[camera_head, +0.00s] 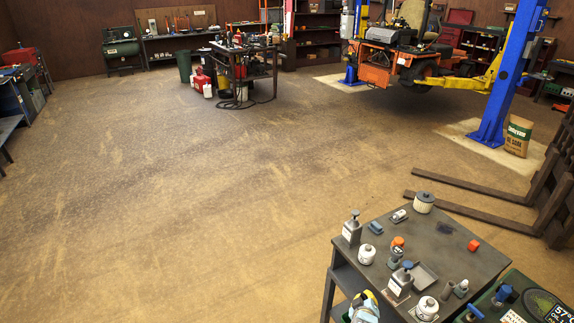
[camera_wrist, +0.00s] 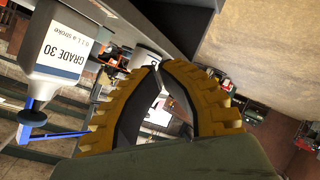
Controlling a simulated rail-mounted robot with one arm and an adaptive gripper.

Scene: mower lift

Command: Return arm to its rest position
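My gripper (camera_wrist: 158,68) shows in the wrist view as two yellow ribbed fingers with dark inner pads. The fingers curve inward and their tips appear to meet, with a gap between them lower down. Nothing is visibly held. A grey bottle (camera_wrist: 62,48) labelled "GRADE 30", with a blue pump head, is left of the fingers, apart from them. The picture there is turned upside down. I cannot clearly identify my arm or gripper in the head view. A yellow, white and blue shape (camera_head: 365,306) at its bottom edge is unclear.
A dark work cart (camera_head: 446,236) at lower right carries pump bottles (camera_head: 352,229), small jars and loose parts. A dark green panel (camera_head: 540,297) with a readout is beside it. Forks (camera_head: 475,187) lie behind. An orange mower (camera_head: 385,68) hangs between blue lift posts. The central floor is clear.

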